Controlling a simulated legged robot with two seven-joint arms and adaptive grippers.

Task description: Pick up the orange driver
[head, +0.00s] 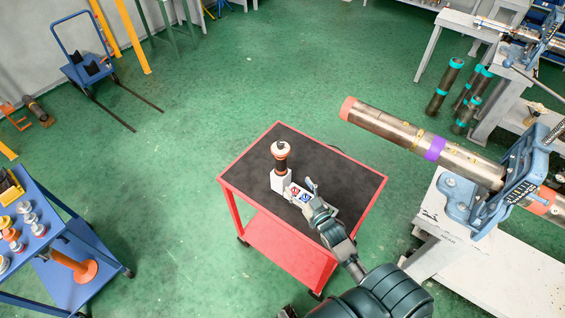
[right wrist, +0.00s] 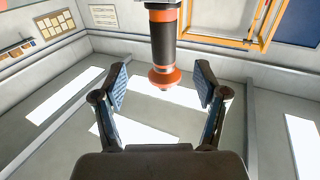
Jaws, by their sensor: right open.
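The orange driver (head: 281,163) stands upright in a white holder (head: 279,183) on the black top of a red cart (head: 242,180). It has a dark body with orange bands and a pale cap. In the right wrist view the driver (right wrist: 163,45) hangs from the top edge, ending in an orange flange between and beyond the fingers. My right gripper (head: 311,193) is low over the cart, just right of the driver. In the right wrist view the right gripper (right wrist: 160,85) has its fingers spread, with nothing held. My left gripper is not in view.
A steel pipe (head: 400,130) with a purple band juts from a blue vise (head: 475,190) over the right side. A blue cart (head: 50,230) with several small items stands at left. A blue trolley (head: 85,65) is at back left. Green floor around the red cart is open.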

